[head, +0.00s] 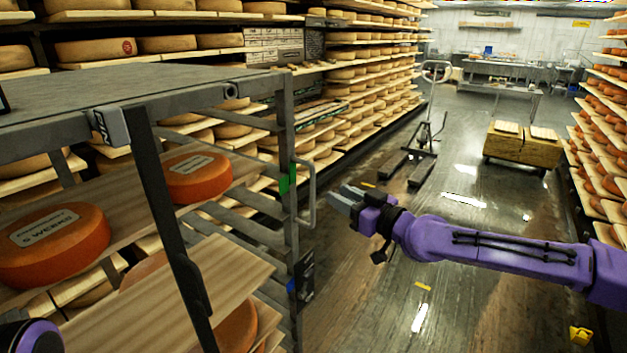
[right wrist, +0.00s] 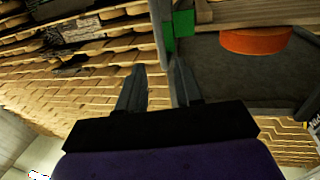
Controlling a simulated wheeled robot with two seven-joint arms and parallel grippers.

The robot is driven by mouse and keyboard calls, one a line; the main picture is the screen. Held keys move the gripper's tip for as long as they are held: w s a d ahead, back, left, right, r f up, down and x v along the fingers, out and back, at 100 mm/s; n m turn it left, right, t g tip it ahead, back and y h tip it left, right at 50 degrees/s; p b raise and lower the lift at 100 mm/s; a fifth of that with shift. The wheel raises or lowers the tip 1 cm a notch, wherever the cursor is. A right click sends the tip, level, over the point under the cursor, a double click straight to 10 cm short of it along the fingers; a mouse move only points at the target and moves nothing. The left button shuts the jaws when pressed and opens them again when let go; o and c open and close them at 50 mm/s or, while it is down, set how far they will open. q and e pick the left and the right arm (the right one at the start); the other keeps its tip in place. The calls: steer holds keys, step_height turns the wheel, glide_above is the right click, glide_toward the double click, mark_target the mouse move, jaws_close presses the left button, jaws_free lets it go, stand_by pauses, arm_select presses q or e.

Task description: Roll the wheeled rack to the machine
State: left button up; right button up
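The wheeled rack (head: 290,160) is a grey metal frame with wooden boards, filling the left of the head view. Orange cheese wheels (head: 200,177) lie on its boards; its wheels are out of view. A grey handle (head: 312,195) sticks out from its right upright. My right gripper (head: 342,203) is just right of the handle and points at it. In the right wrist view its two fingers (right wrist: 160,75) are apart, with a grey bar (right wrist: 160,30) ahead near the gap. Only a purple piece of my left arm shows at bottom left; its gripper is hidden. I cannot identify the machine.
A pallet jack (head: 415,160) stands in the aisle ahead. A low wooden cart (head: 522,148) is farther right. Cheese shelves (head: 370,90) line the left, more shelves (head: 605,110) the right. A steel table (head: 500,80) is at the back. The aisle floor between is mostly clear.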

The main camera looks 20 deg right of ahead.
mark_target(314, 185)
steer(key=x, duration=0.5)
steer(key=p+x, duration=0.1)
steer(key=x, duration=0.3)
steer(key=shift+w+a+f, duration=0.2)
steer(key=shift+w+f, duration=0.05)
steer(key=shift+w, duration=0.05)
jaws_close()
